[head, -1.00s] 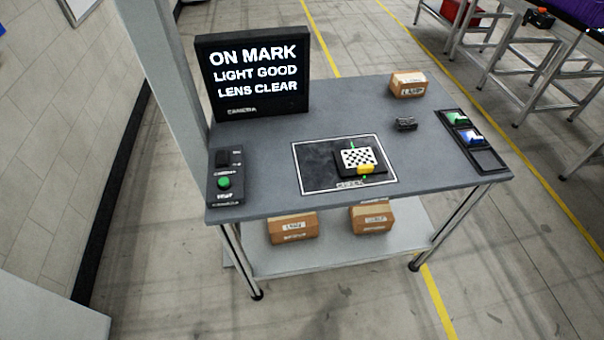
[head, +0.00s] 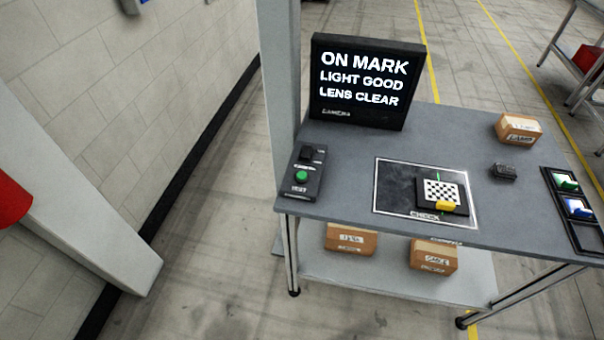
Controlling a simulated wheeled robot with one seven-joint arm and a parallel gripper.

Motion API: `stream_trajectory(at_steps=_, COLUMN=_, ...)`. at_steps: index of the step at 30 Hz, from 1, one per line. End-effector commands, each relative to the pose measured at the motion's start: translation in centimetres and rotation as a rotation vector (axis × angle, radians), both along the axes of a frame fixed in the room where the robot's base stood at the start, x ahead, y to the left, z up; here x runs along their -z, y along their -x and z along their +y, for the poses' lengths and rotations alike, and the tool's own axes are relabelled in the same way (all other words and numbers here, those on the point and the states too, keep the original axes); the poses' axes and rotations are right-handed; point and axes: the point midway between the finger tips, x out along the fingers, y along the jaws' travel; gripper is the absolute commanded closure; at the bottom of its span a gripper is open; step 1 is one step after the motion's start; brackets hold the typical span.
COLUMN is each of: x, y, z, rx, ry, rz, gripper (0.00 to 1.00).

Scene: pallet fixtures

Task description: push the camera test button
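The green test button (head: 301,176) sits on a black control box (head: 311,190) at the left front corner of the grey table. A dark switch (head: 306,153) is on the same box, behind the button. The camera monitor (head: 361,83) stands at the back left of the table and reads "ON MARK", "LIGHT GOOD", "LENS CLEAR". A checkerboard target (head: 442,192) with a yellow piece lies inside the white-outlined dark area (head: 396,184). My gripper is not in view.
The grey table (head: 337,212) has a lower shelf with cardboard boxes (head: 433,256). A box (head: 518,128), a small black object (head: 503,171) and a tray (head: 588,232) with green and blue items are at the right. A pillar (head: 279,80) stands behind the table's left end.

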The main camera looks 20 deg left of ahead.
Motion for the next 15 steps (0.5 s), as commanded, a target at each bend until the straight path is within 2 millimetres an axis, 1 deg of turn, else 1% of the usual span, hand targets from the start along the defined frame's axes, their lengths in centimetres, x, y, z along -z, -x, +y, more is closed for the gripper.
stream_trajectory(at_steps=1, x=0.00, y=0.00, z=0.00, rx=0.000, ry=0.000, rz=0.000, gripper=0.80)
stream_trajectory(at_steps=2, x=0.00, y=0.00, z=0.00, rx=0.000, ry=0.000, rz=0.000, gripper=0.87)
stream_trajectory(at_steps=3, x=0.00, y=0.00, z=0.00, rx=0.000, ry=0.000, rz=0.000, gripper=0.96)
stream_trajectory(at_steps=4, x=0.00, y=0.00, z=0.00, rx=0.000, ry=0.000, rz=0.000, gripper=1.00)
stream_trajectory(at_steps=15, x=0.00, y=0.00, z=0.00, rx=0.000, ry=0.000, rz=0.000, gripper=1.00)
